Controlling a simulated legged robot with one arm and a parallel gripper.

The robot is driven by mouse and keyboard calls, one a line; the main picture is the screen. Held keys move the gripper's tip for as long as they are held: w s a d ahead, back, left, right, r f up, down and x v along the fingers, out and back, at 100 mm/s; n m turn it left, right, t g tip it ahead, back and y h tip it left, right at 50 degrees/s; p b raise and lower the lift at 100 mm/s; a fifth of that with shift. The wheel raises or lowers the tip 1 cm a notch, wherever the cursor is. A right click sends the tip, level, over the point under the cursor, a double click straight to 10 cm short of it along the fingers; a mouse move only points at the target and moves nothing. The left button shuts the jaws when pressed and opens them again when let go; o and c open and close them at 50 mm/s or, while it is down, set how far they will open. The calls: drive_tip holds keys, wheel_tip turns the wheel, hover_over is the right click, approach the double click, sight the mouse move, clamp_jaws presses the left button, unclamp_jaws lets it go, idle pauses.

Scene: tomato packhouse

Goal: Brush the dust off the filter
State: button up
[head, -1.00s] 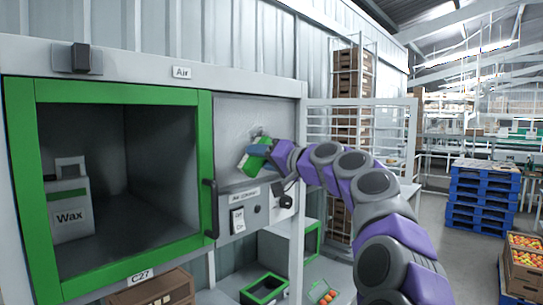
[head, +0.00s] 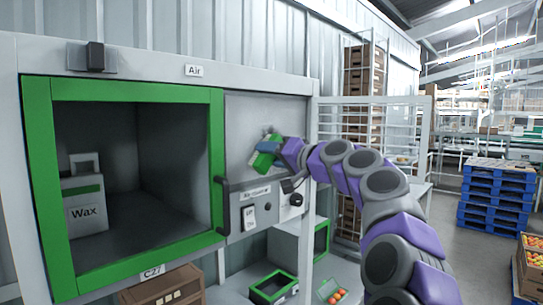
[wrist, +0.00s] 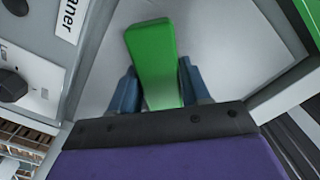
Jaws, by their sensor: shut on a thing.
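My gripper (head: 268,147) is shut on a green object (head: 263,160) in front of the grey panel (head: 243,120) right of the green-framed window. In the wrist view, the green object (wrist: 153,55) is a long, smooth block between the two blue-grey fingers (wrist: 155,90). It looks like a brush handle, but I see no bristles. Its far end points towards a pale grey flat surface (wrist: 215,50); I cannot tell whether they touch. I cannot make out a separate filter or any dust clearly. The gripper hides part of the panel.
Below the gripper are a label (head: 255,192), a switch (head: 249,217) and a knob (head: 296,199). The window's dark handle (head: 222,205) stands out on the left. A wax box (head: 84,205) sits behind the window. Blue pallets (head: 497,195) stand farther right.

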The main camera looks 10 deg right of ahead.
drive_tip(key=shift+w+d, duration=0.3)
drive_tip(key=shift+d, duration=0.55)
drive_tip(key=shift+w+a+p, duration=0.2)
drive_tip(key=shift+a+p, duration=0.15)
drive_tip(key=shift+a, duration=0.5)
drive_tip(key=w+d+p, duration=0.4)
drive_tip(key=d+p, duration=0.3)
drive_tip(key=shift+w, duration=0.3)
